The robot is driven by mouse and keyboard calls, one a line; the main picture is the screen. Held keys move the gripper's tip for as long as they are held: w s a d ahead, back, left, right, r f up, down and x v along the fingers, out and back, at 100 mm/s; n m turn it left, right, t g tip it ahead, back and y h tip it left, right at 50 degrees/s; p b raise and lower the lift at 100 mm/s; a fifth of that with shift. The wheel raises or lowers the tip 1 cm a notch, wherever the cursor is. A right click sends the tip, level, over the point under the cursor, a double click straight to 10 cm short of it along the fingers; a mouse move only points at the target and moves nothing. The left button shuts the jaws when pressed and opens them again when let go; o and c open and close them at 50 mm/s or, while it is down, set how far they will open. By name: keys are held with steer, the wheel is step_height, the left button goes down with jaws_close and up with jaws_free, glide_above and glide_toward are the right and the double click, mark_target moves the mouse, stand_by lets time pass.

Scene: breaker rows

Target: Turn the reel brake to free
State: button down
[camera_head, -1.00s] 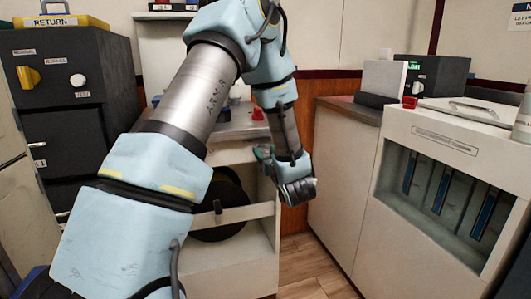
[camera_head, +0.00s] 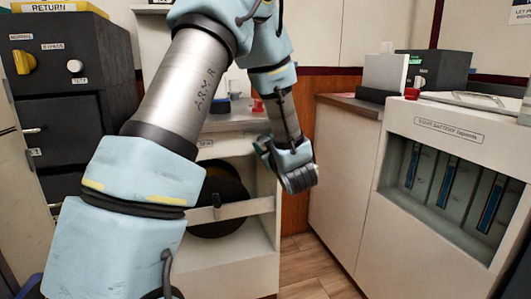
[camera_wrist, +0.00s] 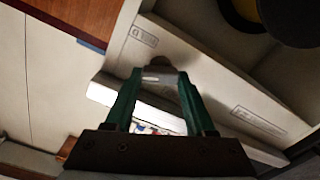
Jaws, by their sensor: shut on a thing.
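The reel cabinet (camera_head: 262,225) stands in the middle of the head view, with a black reel (camera_head: 218,228) in its open front behind a pale crossbar. My gripper (camera_head: 264,148) is in front of the cabinet's upper right side. In the wrist view, its green fingers (camera_wrist: 158,82) are closed around a small grey grip, which I take for the reel brake (camera_wrist: 160,74), on the pale front panel. The brake is hidden in the head view by my gripper, and its setting cannot be read. Small labels (camera_wrist: 143,36) are on the panel beside it.
A dark cabinet (camera_head: 85,105) with a yellow knob stands at the left. A red knob (camera_head: 258,105) is on the reel cabinet's top. At the right stands a white unit (camera_head: 425,215) with blue-edged slots. Bare wood floor (camera_head: 305,265) lies between.

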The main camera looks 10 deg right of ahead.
steer(key=shift+a+f+n+b, duration=0.1)
steer(key=shift+f+n+b, duration=0.1)
steer(key=shift+n+b, duration=3.45)
steer(key=shift+f+n+b, duration=0.15)
steer(key=shift+n+b, duration=2.7)
steer(key=shift+b, duration=1.5)
steer(key=shift+r, duration=0.1)
steer(key=shift+c, duration=1.2)
jaws_free()
steer(key=shift+r+p, duration=0.15)
steer(key=shift+p, duration=0.15)
